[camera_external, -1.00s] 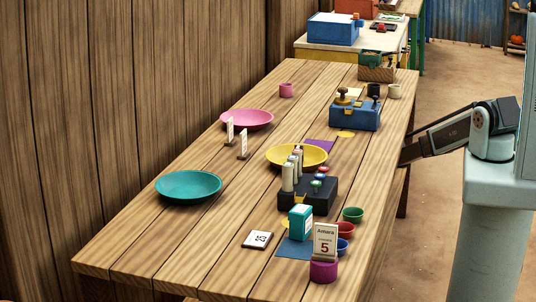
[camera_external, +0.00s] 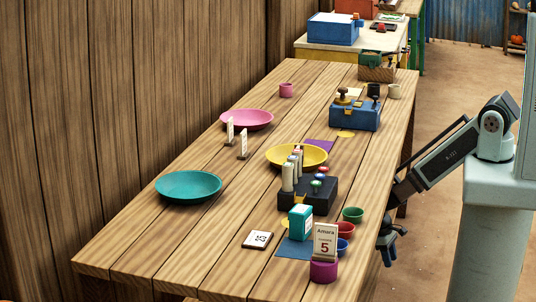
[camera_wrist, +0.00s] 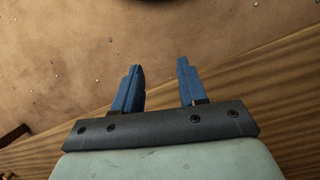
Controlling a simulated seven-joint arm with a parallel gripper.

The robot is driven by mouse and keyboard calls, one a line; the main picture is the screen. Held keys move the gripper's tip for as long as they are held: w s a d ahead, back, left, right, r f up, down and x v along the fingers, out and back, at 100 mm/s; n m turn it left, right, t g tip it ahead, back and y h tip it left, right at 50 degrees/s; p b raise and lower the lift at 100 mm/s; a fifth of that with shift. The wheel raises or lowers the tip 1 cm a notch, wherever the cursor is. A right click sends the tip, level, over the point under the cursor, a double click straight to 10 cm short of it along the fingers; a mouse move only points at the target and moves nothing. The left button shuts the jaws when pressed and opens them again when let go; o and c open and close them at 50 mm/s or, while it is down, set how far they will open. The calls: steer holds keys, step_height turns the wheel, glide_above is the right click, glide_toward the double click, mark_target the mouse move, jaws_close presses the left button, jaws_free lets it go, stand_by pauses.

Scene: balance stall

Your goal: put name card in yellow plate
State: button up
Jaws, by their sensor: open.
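The yellow plate (camera_external: 312,151) lies mid-table, behind a black block with bottles, which hides part of its front rim. A white card reading "Amara 5" (camera_external: 325,241) stands upright at the near right, by a purple cup. A white card reading "25" (camera_external: 257,240) lies flat to its left. Two thin upright cards (camera_external: 230,130) stand by the pink plate; their faces are hard to read. My gripper (camera_external: 389,258) is open and empty, off the table's right edge. The wrist view shows its blue fingers (camera_wrist: 159,66) apart over floor and table edge.
A teal plate (camera_external: 188,186) and a pink plate (camera_external: 246,118) are on the left. Bottles stand on the black block (camera_external: 308,194). A teal box (camera_external: 300,222), small cups (camera_external: 353,214) and a purple cup (camera_external: 323,271) crowd the near right. The table's near left is clear.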

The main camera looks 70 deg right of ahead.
steer(key=s+a+r+n+g, duration=0.1)
steer(key=s+a+r, duration=0.1)
steer(key=s+a, duration=0.3)
steer(key=s+a+r+n+g, duration=0.2)
steer(key=s+a, duration=0.3)
steer(key=s, duration=0.2)
steer(key=shift+s+a+r, duration=0.35)
steer(key=shift+s, duration=0.05)
